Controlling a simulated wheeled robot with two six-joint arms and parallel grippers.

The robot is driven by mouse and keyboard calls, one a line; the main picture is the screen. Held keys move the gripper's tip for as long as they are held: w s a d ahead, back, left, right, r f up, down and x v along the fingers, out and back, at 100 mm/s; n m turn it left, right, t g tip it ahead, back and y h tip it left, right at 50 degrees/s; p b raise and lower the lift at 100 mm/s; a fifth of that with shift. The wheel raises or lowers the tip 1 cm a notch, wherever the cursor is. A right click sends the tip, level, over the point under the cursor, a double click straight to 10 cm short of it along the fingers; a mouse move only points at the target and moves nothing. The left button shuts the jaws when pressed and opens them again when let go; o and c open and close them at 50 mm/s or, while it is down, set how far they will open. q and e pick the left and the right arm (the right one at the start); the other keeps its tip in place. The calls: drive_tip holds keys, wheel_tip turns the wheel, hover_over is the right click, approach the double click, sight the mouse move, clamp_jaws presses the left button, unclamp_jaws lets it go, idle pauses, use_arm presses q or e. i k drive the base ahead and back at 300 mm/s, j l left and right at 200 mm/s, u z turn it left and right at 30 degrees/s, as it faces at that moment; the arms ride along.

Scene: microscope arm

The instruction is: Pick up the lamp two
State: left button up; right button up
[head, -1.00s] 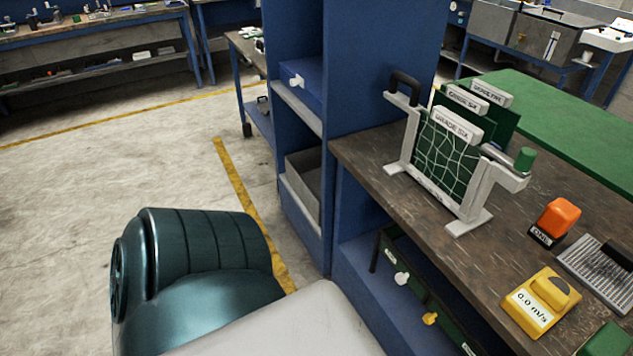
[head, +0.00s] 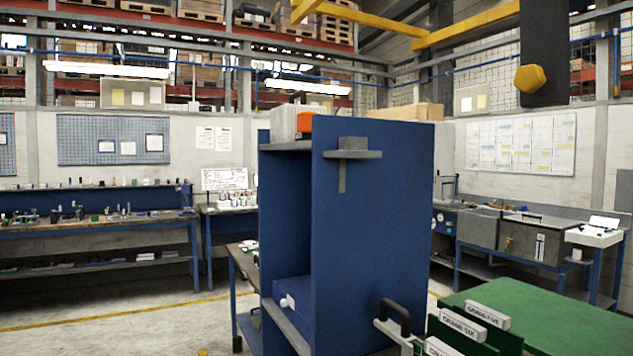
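I cannot make out anything marked as lamp two. Two long white strip lights are lit high up at the back, a left one (head: 107,69) and a right one (head: 307,86). Neither of my grippers is in view. Whether either is open or shut does not show.
A tall blue shelf unit (head: 375,225) stands in the middle, with an orange item (head: 305,122) on top. In front of it at lower right are a black handle (head: 394,315), a rack of labelled cards (head: 463,324) and a green tabletop (head: 560,318). Workbenches line the back wall.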

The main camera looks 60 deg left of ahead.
sight(303, 119)
drive_tip(key=i+u, duration=0.1)
drive_tip(key=u, duration=0.25)
drive_tip(key=i+u, duration=0.1)
drive_tip(key=u, duration=0.25)
drive_tip(key=i+l+u, duration=0.1)
drive_tip(key=u, duration=0.25)
